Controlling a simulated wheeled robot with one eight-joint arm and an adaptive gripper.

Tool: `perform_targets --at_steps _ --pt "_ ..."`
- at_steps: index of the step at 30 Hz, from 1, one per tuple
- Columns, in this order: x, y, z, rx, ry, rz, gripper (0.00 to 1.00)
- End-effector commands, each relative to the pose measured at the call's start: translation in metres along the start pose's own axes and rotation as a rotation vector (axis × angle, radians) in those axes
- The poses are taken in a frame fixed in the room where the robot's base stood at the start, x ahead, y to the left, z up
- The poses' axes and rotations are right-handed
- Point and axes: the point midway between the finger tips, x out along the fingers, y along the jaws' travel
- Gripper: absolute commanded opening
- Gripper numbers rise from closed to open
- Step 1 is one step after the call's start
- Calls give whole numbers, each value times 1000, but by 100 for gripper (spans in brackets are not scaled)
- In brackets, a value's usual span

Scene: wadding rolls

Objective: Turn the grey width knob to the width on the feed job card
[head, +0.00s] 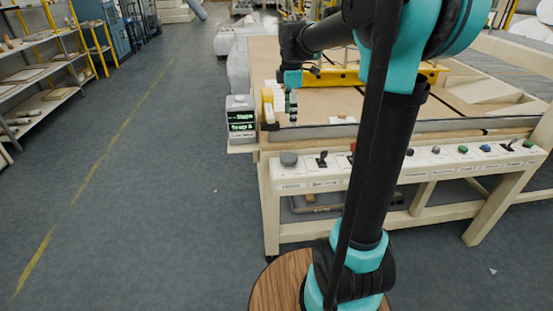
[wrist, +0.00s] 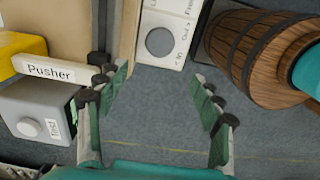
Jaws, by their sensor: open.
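A round grey knob (head: 289,159) sits at the left end of the machine's pale front panel, with a label below it too small to read. It also shows in the wrist view (wrist: 160,42), with arrows and small words beside it, "In" among them. My gripper (wrist: 157,88) is open and empty in the wrist view, with the knob beyond its fingertips and apart from them. In the head view my gripper (head: 292,104) hangs over the table's left corner, above the knob. I cannot make out the feed job card or the knob's setting.
A grey box with lit green text (head: 240,127) is on the left. A "Pusher" label (wrist: 50,72) shows in the wrist view. Several switches and buttons (head: 462,149) line the panel. The floor at left (head: 150,200) is clear.

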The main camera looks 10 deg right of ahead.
Motion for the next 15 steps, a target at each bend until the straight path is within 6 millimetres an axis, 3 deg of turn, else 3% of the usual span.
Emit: perform_targets --at_steps 5,15 --pt "20 0 0 -2 0 0 66" --pt "86 0 0 0 0 0 66"
